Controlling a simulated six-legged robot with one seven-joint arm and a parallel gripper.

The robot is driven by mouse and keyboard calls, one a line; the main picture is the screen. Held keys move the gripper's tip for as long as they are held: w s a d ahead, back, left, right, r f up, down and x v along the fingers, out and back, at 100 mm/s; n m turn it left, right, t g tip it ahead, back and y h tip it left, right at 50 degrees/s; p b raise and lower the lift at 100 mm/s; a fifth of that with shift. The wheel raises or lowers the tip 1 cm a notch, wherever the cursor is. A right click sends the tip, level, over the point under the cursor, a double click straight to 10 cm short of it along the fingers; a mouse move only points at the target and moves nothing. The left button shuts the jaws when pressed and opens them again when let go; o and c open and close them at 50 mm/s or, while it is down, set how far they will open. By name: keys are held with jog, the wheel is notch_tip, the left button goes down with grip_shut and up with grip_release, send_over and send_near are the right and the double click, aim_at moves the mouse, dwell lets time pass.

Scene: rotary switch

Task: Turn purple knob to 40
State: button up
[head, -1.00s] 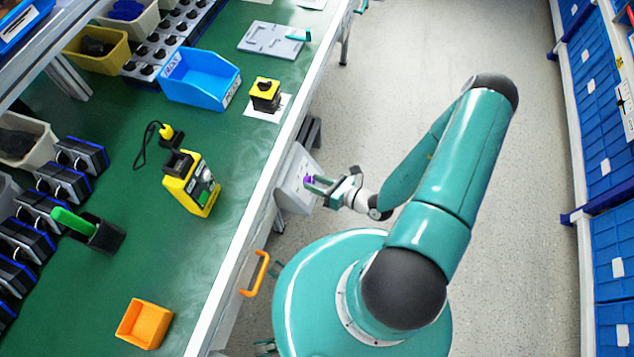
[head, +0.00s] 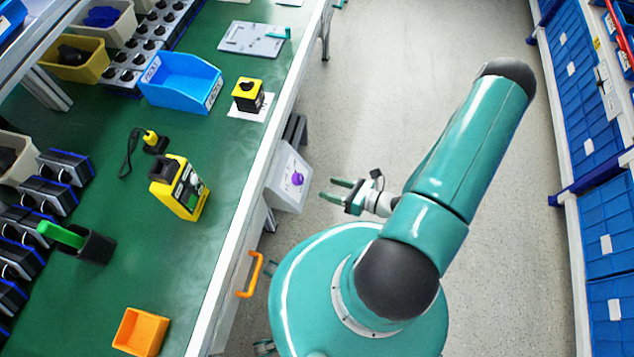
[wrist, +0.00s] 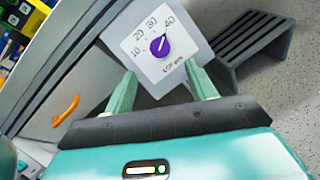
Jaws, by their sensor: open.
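The purple knob (head: 297,179) sits on a white dial panel (head: 283,190) on the side of the workbench. In the wrist view the knob (wrist: 159,47) shows a light pointer mark directed up and right, roughly toward the printed 40. The dial panel (wrist: 150,68) carries the numbers 10, 20, 30 and 40. My gripper (head: 335,189) is open and empty, to the right of the knob with a clear gap between them. In the wrist view its two fingertips (wrist: 162,72) stand apart, below the knob and not touching it.
A grey slatted step-like frame (wrist: 250,45) stands right of the panel. An orange handle (head: 251,275) sticks out from the bench side. The green bench top (head: 110,215) holds bins and tools. The floor (head: 400,100) right of the bench is open up to blue shelving (head: 590,150).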

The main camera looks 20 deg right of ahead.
jog(key=v, duration=0.4)
jog(key=shift+s+d, duration=0.1)
jog(key=shift+d, duration=0.05)
dwell(0.4)
jog(key=a+r+n+g+h, duration=0.2)
jog(key=r+n, duration=0.8)
jog(key=r, duration=0.5)
jog(key=a+r+n+g+h, duration=0.1)
jog(key=a+r+n+h, duration=0.2)
jog(key=r+n, duration=0.8)
jog(key=a+r+n+g+h, duration=0.2)
jog(key=r+n+h, duration=0.3)
jog(key=r+n, duration=0.6)
notch_tip(320, 180, up, 8)
jog(key=shift+s+a+f+g, duration=0.2)
jog(key=shift+s+a+g, duration=0.15)
jog(key=shift+a, duration=0.5)
jog(key=shift+s, duration=0.1)
